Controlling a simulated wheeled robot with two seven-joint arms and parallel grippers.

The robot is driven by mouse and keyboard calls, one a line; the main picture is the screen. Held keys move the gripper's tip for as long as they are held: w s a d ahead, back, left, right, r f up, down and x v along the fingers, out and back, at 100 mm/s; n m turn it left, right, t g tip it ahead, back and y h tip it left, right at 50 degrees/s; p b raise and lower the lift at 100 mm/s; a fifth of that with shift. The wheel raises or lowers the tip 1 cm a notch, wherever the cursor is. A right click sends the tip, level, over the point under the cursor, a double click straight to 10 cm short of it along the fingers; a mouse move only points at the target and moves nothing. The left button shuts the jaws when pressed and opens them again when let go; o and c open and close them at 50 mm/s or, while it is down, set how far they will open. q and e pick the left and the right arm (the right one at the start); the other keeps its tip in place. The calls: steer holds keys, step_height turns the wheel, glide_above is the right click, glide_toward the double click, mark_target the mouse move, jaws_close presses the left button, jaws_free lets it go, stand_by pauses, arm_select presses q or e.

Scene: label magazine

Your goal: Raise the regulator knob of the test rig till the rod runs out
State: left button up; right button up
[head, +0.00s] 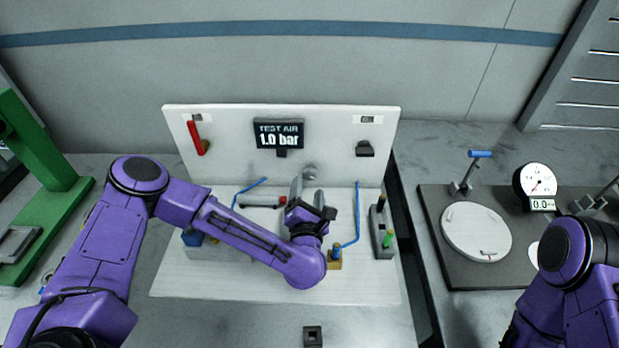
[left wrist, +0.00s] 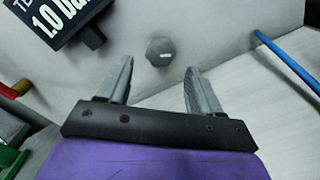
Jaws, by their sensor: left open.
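The regulator knob (head: 310,173) is a small grey round knob low on the white upright panel of the test rig (head: 220,140). In the left wrist view the knob (left wrist: 160,50), with a white mark, lies ahead of and between the fingertips, apart from them. My left gripper (head: 309,189) is open and empty in front of the knob; its fingers (left wrist: 157,68) show in the left wrist view. The display (head: 279,134) reads TEST AIR 1.0 bar. A grey and red cylinder (head: 262,201) lies left of the gripper, partly hidden. I cannot make out its rod. My right gripper is out of view.
A red lever (head: 195,137) and a black fitting (head: 365,149) sit on the panel. A blue hose (head: 357,215) runs right of my left gripper. A grey block with green and black pegs (head: 382,232) stands further right. A gauge (head: 538,181) stands on the dark plate.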

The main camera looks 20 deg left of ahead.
mark_target(309, 177)
arm_select(q)
steer(key=p+x, duration=0.1)
steer(key=x, duration=0.3)
steer(key=shift+w+a+r, duration=0.1)
steer(key=shift+w, duration=0.3)
steer(key=c, duration=1.1)
steer(key=shift+o, duration=0.2)
steer(key=shift+m, duration=0.9)
steer(key=shift+a+m, duration=0.1)
steer(key=shift+m, duration=0.6)
steer(key=o, duration=1.1)
steer(key=shift+c, duration=0.2)
